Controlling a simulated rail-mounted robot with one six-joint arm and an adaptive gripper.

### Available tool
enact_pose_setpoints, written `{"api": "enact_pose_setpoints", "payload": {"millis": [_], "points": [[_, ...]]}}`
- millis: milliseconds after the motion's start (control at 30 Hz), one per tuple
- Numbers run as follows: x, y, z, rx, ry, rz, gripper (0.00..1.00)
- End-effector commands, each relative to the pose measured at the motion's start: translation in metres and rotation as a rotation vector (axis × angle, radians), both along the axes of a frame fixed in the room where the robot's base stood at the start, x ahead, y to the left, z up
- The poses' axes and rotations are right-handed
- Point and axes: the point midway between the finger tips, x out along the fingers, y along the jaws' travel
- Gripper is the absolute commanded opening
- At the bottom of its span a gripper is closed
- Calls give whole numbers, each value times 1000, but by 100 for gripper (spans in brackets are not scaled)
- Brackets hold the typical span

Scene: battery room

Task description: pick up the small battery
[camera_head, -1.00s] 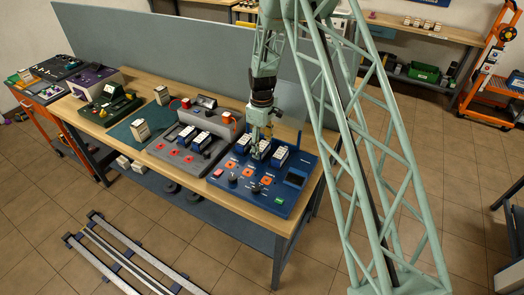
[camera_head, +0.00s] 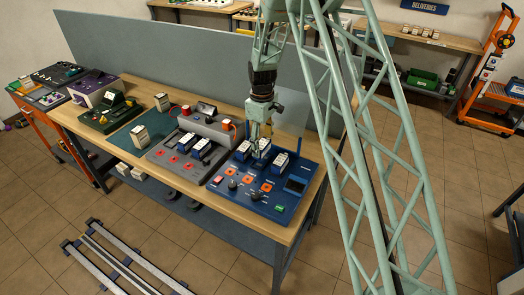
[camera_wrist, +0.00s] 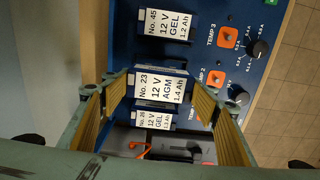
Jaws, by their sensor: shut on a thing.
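My gripper (camera_wrist: 155,98) is shut on a battery (camera_wrist: 161,86) labelled "No. 23, 12 V AGM, 1.4 Ah", with a white label and dark blue casing. One finger is on each side of it in the wrist view. In the head view, my gripper (camera_head: 259,145) is at the middle of the blue charger panel (camera_head: 240,189), and the held battery is largely hidden. I cannot tell whether the battery is clear of the panel. Battery "No. 45, GEL, 1.2 Ah" (camera_wrist: 168,24) stands on one side, battery "No. 26, GEL" (camera_wrist: 152,120) on the other, partly hidden.
The blue panel has orange "TEMP" squares (camera_wrist: 228,37) and black knobs (camera_wrist: 258,50). A grey charger (camera_head: 165,158) with more batteries stands to its left on the wooden table (camera_head: 262,228). A grey partition (camera_head: 190,55) runs behind the table.

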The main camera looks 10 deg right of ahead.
Motion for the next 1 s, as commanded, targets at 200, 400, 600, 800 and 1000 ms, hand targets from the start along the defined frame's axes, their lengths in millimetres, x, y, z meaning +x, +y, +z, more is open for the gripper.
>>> {"api": "enact_pose_setpoints", "payload": {"millis": [200,400,600,800,1000], "points": [[1,0,27,-1,-4,0,35],[1,0,42,-1,-2,0,35],[1,0,49,0,-3,0,35],[1,0,49,0,-1,0,35],[1,0,49,0,-1,0,35]]}}
